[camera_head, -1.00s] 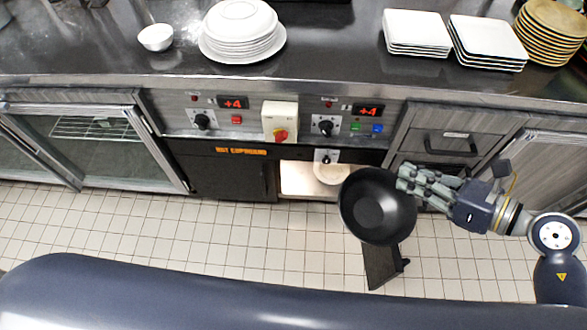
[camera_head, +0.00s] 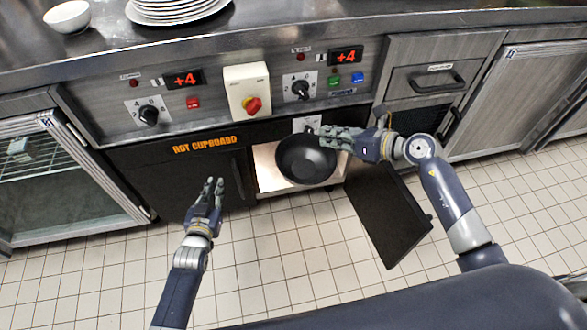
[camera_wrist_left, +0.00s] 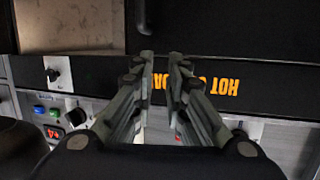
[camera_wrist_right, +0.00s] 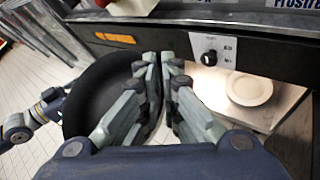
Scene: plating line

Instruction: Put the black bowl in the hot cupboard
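The black bowl (camera_head: 306,160) is tilted in front of the hot cupboard's open right side; it also shows at left in the right wrist view (camera_wrist_right: 95,95). My right gripper (camera_head: 328,137) is shut on its rim. The hot cupboard (camera_head: 205,145) has its left door (camera_head: 190,185) shut and its right door (camera_head: 390,215) swung open. Whether the bowl has crossed the opening is unclear. A white plate (camera_wrist_right: 248,88) lies inside, mostly hidden by the bowl in the head view. My left gripper (camera_head: 214,186) is empty, fingers slightly apart, before the shut door.
The open door juts out over the floor, right of the bowl. A white bowl (camera_head: 68,17) and stacked plates (camera_head: 175,8) stand on the counter. The tiled floor is clear.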

